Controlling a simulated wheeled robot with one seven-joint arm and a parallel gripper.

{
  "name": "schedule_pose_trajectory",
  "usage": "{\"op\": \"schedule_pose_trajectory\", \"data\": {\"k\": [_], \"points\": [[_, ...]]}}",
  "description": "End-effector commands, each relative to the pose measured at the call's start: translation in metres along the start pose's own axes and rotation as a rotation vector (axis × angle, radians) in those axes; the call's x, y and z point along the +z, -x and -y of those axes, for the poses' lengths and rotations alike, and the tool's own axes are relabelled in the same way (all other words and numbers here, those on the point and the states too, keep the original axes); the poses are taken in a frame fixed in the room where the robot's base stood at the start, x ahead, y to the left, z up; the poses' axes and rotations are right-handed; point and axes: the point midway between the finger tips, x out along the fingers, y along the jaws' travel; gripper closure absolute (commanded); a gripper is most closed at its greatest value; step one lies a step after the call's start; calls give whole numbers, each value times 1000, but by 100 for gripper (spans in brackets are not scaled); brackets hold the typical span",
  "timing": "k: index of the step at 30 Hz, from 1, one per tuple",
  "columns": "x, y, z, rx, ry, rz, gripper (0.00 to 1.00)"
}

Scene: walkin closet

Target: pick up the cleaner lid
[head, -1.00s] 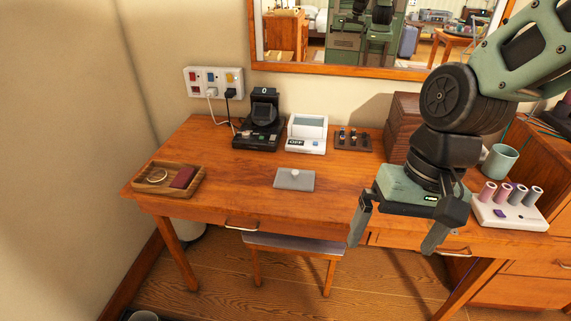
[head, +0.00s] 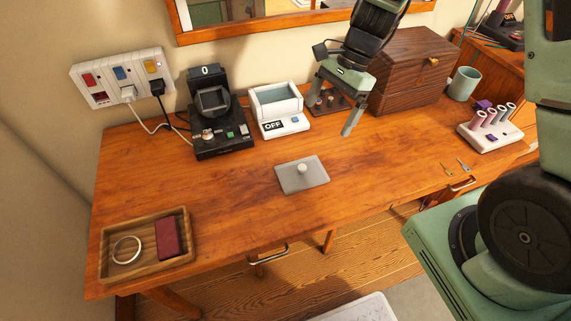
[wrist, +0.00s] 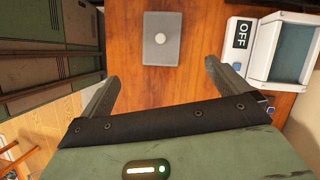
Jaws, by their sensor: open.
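The cleaner lid (head: 302,176) is a flat grey rectangular plate with a small pale round knob in its middle. It lies flat on the wooden desk (head: 225,215). The lid also shows in the wrist view (wrist: 162,40), top centre, ahead of the fingers. The white cleaner (head: 281,110), marked OFF, stands behind the lid with its top open. My gripper (head: 329,118) is open and empty above the desk, behind and to the right of the lid, apart from it. In the wrist view my gripper (wrist: 161,70) has its fingers spread wide, with bare desk between them.
A black device (head: 218,125) stands left of the cleaner. A wooden tray (head: 185,233) with a ring and dark red item is at front left. A wooden box (head: 412,72), a mug (head: 463,84) and a white holder (head: 487,139) are at right. The desk around the lid is clear.

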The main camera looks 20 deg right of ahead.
Motion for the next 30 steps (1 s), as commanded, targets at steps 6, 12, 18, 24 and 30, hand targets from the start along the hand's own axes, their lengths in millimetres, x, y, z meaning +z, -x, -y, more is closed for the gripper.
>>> {"op": "schedule_pose_trajectory", "data": {"k": [6,12,18,24,30], "points": [[-1,-36,-1,5,-5,2,0],[0,-78,-1,6,-2,2,0],[0,-110,0,2,-1,1,0],[0,-122,0,0,-1,0,0],[0,-148,2,4,-2,2,0]]}}
